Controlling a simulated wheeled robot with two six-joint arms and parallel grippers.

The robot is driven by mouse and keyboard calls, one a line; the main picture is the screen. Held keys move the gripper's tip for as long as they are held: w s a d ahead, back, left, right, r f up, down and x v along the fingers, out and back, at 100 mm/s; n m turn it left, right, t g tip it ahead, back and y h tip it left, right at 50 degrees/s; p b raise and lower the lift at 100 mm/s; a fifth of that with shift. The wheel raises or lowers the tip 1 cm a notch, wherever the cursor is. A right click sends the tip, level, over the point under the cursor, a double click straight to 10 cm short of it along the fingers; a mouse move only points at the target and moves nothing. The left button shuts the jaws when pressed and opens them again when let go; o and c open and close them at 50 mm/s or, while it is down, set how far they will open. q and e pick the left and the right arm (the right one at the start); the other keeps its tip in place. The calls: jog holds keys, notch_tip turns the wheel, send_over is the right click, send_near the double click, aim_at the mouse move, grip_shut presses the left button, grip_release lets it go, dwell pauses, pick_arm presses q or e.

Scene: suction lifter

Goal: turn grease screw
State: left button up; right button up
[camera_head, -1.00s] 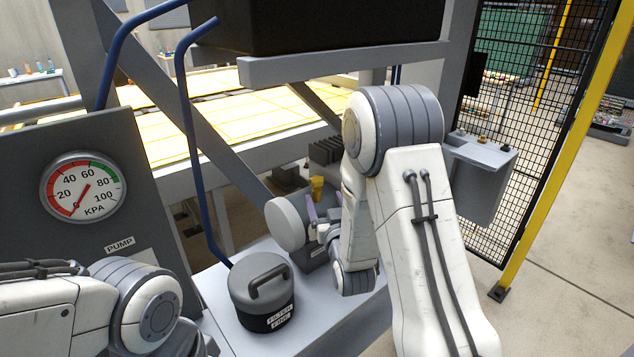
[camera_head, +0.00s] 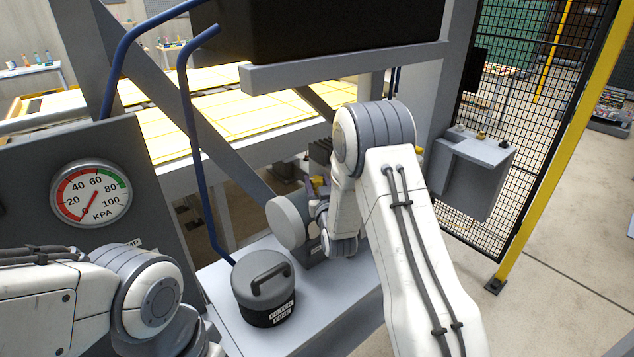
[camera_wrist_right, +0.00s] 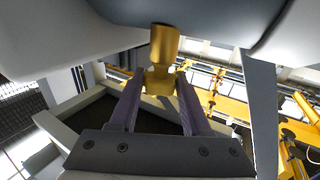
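A brass-coloured grease screw (camera_wrist_right: 163,45) hangs at the top middle of the right wrist view, under a grey body. My right gripper (camera_wrist_right: 160,82) has its two purple fingers on either side of the screw's lower end. A narrow gap seems to show beside each finger, so they look open around it rather than clamped. In the head view, my right gripper (camera_head: 321,189) is mostly hidden behind my right wrist, next to a grey cylinder (camera_head: 287,222). My left arm shows at the lower left; its gripper is out of view.
A dark filter canister (camera_head: 263,290) stands on the grey base (camera_head: 222,283) in front of the cylinder. A pressure gauge (camera_head: 92,193) is on the panel at left, its needle low.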

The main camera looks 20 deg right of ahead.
grip_shut()
jog(key=m+h+b, duration=0.2)
jog(key=h, duration=0.1)
jog(key=shift+a+f+g, duration=0.2)
jog(key=shift+g, duration=0.1)
jog(key=shift+a+m+g+h+b, duration=0.1)
jog(key=shift+m+g+h+b, duration=0.3)
jog(key=shift+m+h+b, duration=0.65)
jog(key=m+g+h, duration=0.2)
jog(key=h, duration=0.2)
jog(key=shift+w+r, duration=0.1)
jog(key=shift+r, duration=0.05)
jog(key=m+g+h, duration=0.2)
jog(key=g, duration=0.1)
jog(key=m+g+h, duration=0.2)
jog(key=m+g, duration=0.1)
jog(key=shift+w+h+b, duration=0.1)
jog(key=shift+h+b, duration=0.15)
jog(key=shift+b, duration=0.05)
jog(key=shift+m+g+h, duration=0.5)
jog(key=shift+m+g, duration=0.15)
jog(key=shift+g, duration=0.35)
jog(key=shift+r, duration=0.15)
